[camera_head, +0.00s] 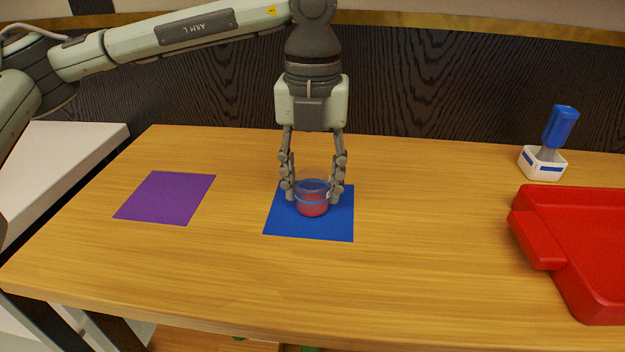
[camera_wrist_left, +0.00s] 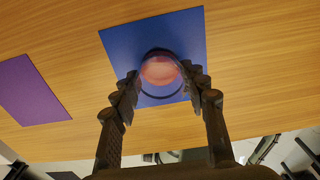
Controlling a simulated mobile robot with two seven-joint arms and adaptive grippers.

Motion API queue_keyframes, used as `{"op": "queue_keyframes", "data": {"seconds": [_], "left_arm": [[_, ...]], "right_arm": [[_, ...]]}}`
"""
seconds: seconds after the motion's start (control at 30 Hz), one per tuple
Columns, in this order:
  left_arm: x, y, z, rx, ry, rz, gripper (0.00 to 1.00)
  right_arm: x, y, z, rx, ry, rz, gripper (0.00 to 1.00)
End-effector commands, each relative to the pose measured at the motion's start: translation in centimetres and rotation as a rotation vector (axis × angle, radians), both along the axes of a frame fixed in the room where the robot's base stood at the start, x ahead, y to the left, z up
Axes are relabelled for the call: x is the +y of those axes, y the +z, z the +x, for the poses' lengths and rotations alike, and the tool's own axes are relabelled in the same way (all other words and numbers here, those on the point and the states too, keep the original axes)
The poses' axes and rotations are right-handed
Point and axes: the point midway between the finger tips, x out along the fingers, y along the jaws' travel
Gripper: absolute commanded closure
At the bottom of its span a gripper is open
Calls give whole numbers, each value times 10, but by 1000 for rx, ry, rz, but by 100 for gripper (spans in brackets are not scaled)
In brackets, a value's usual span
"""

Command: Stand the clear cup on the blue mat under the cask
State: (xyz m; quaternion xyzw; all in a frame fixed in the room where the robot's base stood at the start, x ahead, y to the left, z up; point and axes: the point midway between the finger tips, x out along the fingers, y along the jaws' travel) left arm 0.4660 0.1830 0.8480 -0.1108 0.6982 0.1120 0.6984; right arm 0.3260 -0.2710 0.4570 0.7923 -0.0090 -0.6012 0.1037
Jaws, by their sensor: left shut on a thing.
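The clear cup (camera_head: 312,204), with red contents in its lower part and a blue band, is upright at the blue mat (camera_head: 283,226). I cannot tell whether its base touches the mat. My left gripper (camera_head: 314,192) points down with its fingers on either side of the cup, shut on it. In the left wrist view, the cup (camera_wrist_left: 160,70) is between the fingertips, over the blue mat (camera_wrist_left: 122,42). No cask is visible in either view. My right gripper is not in view.
A purple mat (camera_head: 168,197) lies on the wooden table to the left. A red tray (camera_head: 590,240) is at the right edge. A white holder (camera_head: 542,163) with a blue-handled tool (camera_head: 560,127) stands at the back right. The table between the blue mat and tray is clear.

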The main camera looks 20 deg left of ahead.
Motion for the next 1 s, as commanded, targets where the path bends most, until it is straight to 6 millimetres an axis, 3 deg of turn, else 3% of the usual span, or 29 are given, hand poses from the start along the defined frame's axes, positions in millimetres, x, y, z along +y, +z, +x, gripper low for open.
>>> {"op": "queue_keyframes", "data": {"seconds": [0.17,0.2,0.33,0.7,0.77,1.0], "left_arm": [[0,-3,0,1,0,0,81],[0,-2,0,1,0,0,52],[0,-2,0,1,0,0,36],[0,1,0,0,0,0,36],[0,5,0,-1,0,-1,36],[-1,54,1,-3,-1,-3,36]], "right_arm": [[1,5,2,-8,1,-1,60],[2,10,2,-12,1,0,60],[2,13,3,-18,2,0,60],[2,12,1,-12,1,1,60],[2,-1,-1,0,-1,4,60],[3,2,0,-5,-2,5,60]]}}
